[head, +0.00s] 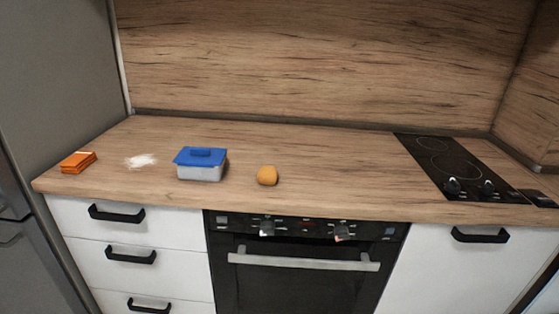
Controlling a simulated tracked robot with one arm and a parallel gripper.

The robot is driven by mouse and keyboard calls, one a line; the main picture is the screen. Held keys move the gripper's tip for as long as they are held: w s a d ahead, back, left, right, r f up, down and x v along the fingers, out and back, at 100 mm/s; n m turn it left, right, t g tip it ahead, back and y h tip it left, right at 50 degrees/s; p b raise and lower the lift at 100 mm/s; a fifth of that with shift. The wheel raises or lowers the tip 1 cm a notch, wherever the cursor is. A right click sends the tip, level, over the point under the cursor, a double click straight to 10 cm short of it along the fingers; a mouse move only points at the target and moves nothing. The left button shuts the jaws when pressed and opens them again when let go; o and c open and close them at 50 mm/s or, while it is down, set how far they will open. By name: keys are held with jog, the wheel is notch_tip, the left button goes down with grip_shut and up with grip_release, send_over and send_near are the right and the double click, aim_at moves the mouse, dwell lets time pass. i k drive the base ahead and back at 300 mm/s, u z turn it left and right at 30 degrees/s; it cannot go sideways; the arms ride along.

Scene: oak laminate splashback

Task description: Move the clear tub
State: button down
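The clear tub (199,173) stands on the wooden worktop, left of the middle in the head view. Its walls look pale and see-through, and a blue lid (187,158) with a raised handle covers its top. I cannot tell what is inside it. My gripper is not in view.
An orange round thing (268,176) sits right of the tub. A white patch (141,161) and an orange packet (78,162) lie to its left. A black hob (450,163) is at the right. The worktop (340,175) between the orange thing and the hob is clear.

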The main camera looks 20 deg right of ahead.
aim_at(184, 173)
jog(key=i, duration=1.25)
jog(key=u, duration=0.6)
